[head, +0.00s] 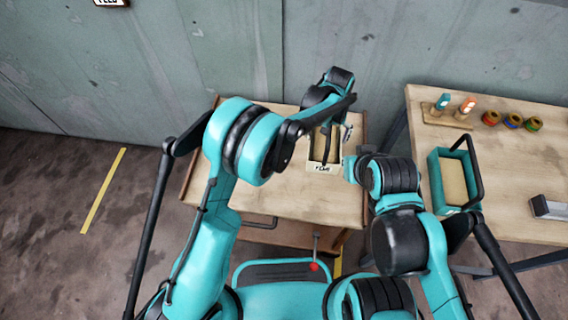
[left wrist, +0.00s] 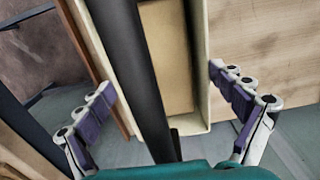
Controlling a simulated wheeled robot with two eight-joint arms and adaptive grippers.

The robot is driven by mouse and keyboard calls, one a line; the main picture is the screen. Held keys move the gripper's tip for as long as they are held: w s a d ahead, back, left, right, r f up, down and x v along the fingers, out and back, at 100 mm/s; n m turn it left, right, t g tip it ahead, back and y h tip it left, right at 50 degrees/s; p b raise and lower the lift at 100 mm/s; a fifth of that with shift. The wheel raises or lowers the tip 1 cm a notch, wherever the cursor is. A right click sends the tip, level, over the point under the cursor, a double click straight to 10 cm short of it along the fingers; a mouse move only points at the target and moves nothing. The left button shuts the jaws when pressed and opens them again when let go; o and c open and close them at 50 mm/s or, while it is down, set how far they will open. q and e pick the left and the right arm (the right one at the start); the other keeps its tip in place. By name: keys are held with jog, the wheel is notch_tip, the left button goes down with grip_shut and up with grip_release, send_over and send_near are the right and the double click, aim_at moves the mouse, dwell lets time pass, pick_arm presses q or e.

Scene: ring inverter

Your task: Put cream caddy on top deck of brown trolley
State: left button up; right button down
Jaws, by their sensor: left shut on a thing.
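The cream caddy (head: 324,166) is an open cream box with a dark handle and a label on its near end. In the head view it is over the right part of the brown trolley's wooden top deck (head: 265,190). My left gripper (head: 331,130) points down at the caddy and is shut on it. In the left wrist view the caddy (left wrist: 202,70) and its dark handle lie between the purple-padded fingers. I cannot tell whether its base touches the deck. My right arm is bent to the right of the trolley; its fingers do not show.
A wooden workbench (head: 510,170) stands at the right. It bears a teal caddy (head: 437,180) with a dark handle, a small stand (head: 447,117) with two coloured items, several coloured rings and a grey block (head: 548,208). A wall is behind. Open floor with a yellow line lies left.

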pick_arm(q)
jog(key=shift+s+a+f+b, duration=0.55)
jog(key=shift+a+f+b, duration=0.4)
jog(key=shift+a+f, duration=0.85)
jog(key=shift+s+a+f+b, duration=0.5)
jog(key=shift+a+f+b, duration=0.4)
jog(key=shift+a+f, duration=0.85)
jog(key=shift+s+a+f+b, duration=0.55)
jog(key=shift+a+f+b, duration=0.4)
jog(key=shift+a+f, duration=0.85)
jog(key=o, duration=1.5)
jog(key=shift+f, duration=0.15)
jog(key=shift+o, duration=0.2)
